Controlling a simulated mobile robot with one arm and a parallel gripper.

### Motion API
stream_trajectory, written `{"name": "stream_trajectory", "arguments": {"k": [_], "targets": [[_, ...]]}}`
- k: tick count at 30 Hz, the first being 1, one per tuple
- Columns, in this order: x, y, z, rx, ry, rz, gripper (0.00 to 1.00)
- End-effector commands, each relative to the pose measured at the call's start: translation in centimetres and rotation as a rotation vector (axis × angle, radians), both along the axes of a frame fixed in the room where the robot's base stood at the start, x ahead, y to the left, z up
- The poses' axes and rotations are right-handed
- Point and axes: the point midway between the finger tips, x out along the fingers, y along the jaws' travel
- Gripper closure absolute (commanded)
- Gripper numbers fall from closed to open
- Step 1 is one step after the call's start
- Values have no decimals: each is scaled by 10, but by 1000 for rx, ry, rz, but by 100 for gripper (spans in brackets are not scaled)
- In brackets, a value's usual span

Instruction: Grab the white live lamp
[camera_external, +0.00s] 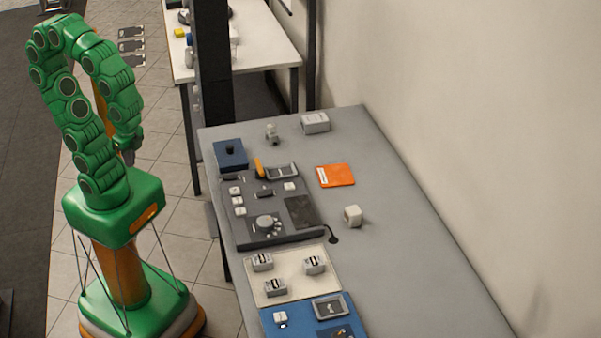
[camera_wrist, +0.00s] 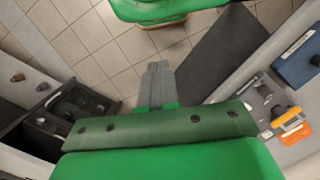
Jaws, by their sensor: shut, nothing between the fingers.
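My gripper (camera_external: 128,156) hangs beside my green arm, left of the grey table (camera_external: 405,265) and apart from everything on it. In the wrist view my gripper (camera_wrist: 157,66) is shut and empty, its grey fingers together over the floor tiles. I cannot tell for sure which object is the white live lamp. Small whitish candidates are a cube (camera_external: 353,216) right of the console, a small block (camera_external: 280,318) on the blue mat, and a small upright piece (camera_external: 271,134) at the table's far end. Their labels are too small to read.
A dark console (camera_external: 285,236) with white buttons lies on the table. A cream tray (camera_external: 300,291) holds small grey-white blocks. An orange card (camera_external: 336,175), a blue box (camera_external: 230,154) and a white box (camera_external: 315,122) lie farther back. The table's right side is mostly clear along the wall.

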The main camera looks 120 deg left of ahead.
Motion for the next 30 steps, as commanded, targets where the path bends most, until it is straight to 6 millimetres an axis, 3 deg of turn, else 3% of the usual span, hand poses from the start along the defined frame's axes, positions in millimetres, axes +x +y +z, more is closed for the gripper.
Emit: {"name": "stream_trajectory", "arguments": {"k": [15,30], "targets": [[0,0,0,0,0,1,98],[0,0,0,0,0,1,23]]}}
